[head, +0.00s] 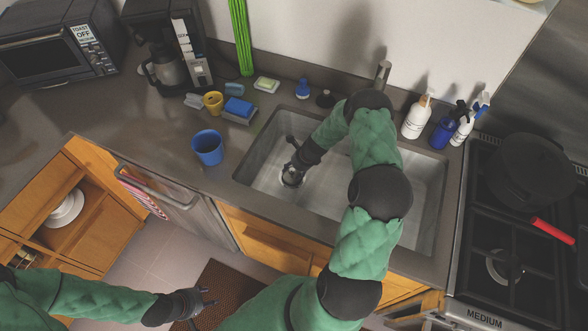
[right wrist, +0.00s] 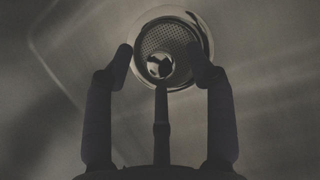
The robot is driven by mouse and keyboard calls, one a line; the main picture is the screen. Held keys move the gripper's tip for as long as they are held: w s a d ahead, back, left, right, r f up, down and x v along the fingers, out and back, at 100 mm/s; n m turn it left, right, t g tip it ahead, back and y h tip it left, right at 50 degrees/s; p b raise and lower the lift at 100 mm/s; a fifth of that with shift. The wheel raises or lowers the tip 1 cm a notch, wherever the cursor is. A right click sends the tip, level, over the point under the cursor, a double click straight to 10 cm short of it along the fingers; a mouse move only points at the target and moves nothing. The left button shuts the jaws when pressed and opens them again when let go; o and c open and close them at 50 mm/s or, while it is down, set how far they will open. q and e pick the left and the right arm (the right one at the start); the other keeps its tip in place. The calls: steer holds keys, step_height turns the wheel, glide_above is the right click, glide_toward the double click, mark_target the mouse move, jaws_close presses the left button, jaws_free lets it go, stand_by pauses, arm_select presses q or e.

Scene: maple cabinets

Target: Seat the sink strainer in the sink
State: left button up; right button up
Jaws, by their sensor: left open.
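The sink strainer (right wrist: 178,40) is a round metal dish with a perforated bowl, a shiny rim and a knob. It also shows in the head view (head: 291,181), at the left part of the grey sink (head: 262,148), partly hidden by my right gripper. My right gripper (right wrist: 163,68) points down at it with fingers spread; the knob shows between the fingertips, without clear contact. I cannot tell whether the strainer sits flush in the drain. My left gripper (head: 207,302) is open and empty, low over the floor mat.
The faucet (head: 382,73) rises behind.

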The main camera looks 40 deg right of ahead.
steer(key=v, duration=1.2)
